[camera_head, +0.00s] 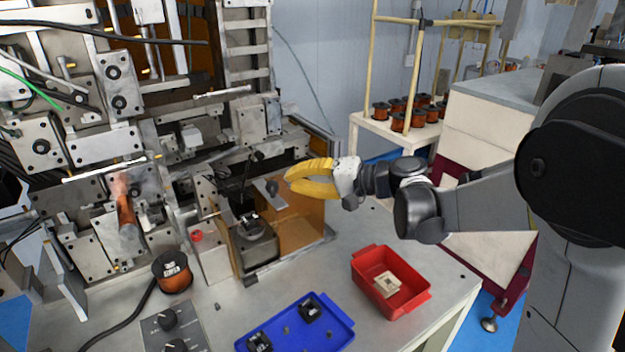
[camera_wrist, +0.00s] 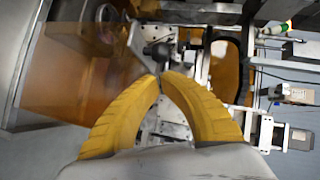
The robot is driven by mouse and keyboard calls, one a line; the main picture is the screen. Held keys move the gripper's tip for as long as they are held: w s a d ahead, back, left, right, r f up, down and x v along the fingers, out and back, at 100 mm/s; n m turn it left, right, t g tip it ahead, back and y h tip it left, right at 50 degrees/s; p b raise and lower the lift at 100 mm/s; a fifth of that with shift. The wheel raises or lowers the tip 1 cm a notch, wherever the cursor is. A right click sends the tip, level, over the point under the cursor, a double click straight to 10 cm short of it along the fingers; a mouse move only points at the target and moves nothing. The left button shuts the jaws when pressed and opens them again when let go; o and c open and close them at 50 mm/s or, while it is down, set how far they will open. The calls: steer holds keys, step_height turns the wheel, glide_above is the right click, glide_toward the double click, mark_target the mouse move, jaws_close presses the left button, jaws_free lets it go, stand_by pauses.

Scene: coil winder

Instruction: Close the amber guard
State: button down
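The amber guard (camera_head: 303,228) is a see-through orange panel standing at the right side of the small winding station on the bench. In the wrist view an amber panel (camera_wrist: 60,85) fills much of the left side. My gripper (camera_head: 287,180) has two curved yellow fingers and is above the guard, pointing left toward the machine. In the wrist view the fingertips (camera_wrist: 160,75) meet or nearly meet, with nothing visible between them. A dark round knob (camera_wrist: 158,50) shows just beyond the tips. I cannot tell whether the fingers touch the guard or knob.
The winding machine (camera_head: 120,100) stands at the left and back. A red bin (camera_head: 420,300) with a pale block, a blue tray (camera_head: 340,340) with small parts and a copper spool (camera_head: 172,272) are on the bench. Bare bench lies between the guard and the bins.

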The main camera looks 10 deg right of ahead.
steer(key=shift+s+a+f, duration=0.1)
steer(key=shift+a+f, duration=0.1)
steer(key=shift+a, duration=0.3)
steer(key=s+a, duration=0.4)
steer(key=a, duration=0.6)
steer(key=shift+s+a+p, duration=0.15)
steer(key=shift+p, duration=0.25)
